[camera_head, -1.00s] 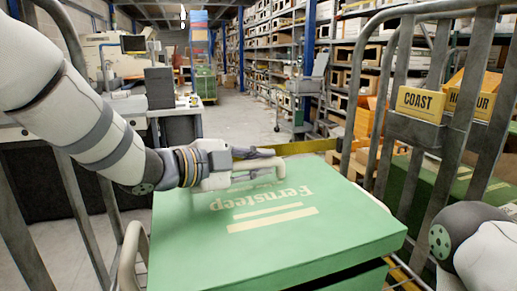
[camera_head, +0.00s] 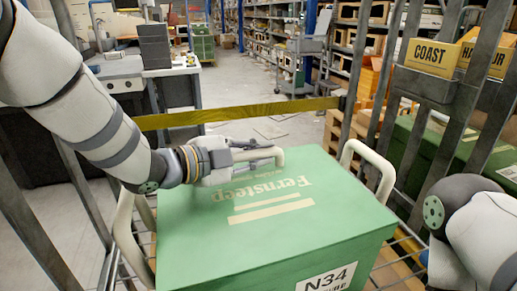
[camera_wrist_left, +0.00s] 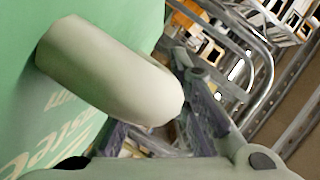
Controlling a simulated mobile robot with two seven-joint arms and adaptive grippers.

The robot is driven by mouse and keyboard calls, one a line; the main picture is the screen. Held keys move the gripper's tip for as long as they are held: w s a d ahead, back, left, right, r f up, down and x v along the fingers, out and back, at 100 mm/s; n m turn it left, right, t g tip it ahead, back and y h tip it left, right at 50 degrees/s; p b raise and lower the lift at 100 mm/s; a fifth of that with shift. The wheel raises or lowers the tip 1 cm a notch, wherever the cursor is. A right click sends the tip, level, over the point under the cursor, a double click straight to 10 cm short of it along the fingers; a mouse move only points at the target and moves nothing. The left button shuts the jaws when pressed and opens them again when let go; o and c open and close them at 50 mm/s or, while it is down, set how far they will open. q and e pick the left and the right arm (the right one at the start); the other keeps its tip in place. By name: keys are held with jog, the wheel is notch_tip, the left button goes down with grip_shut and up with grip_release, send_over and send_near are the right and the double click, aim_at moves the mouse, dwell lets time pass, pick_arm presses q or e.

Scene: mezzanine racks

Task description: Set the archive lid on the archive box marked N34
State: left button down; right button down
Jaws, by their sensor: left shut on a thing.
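The green archive lid (camera_head: 300,233) has cream "Fernsteep" lettering, upside down in the head view, and a cream handle on top. My left gripper (camera_head: 265,158) is shut on that handle (camera_head: 279,155). In the left wrist view the handle (camera_wrist_left: 100,72) stands out of the green surface (camera_wrist_left: 25,110), with finger links beside it. The green archive box marked N34 (camera_head: 327,281) is under the lid; its white label shows at the bottom edge of the head view. No dark gap shows between lid and box, but I cannot tell whether the lid is fully seated. My right gripper is out of view.
Pale curved rails (camera_head: 375,160) and grey metal bars (camera_head: 403,90) stand around the box. A yellow bar (camera_head: 225,115) crosses behind it. My right arm occupies the lower right.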

pick_arm(q)
jog(key=c, duration=1.4)
grip_release()
jog(key=shift+c, duration=0.2)
jog(key=v, duration=0.7)
jog(key=shift+s+a+r, duration=0.1)
jog(key=shift+s+a, duration=0.1)
jog(key=shift+s, duration=0.05)
jog(key=shift+r, duration=0.15)
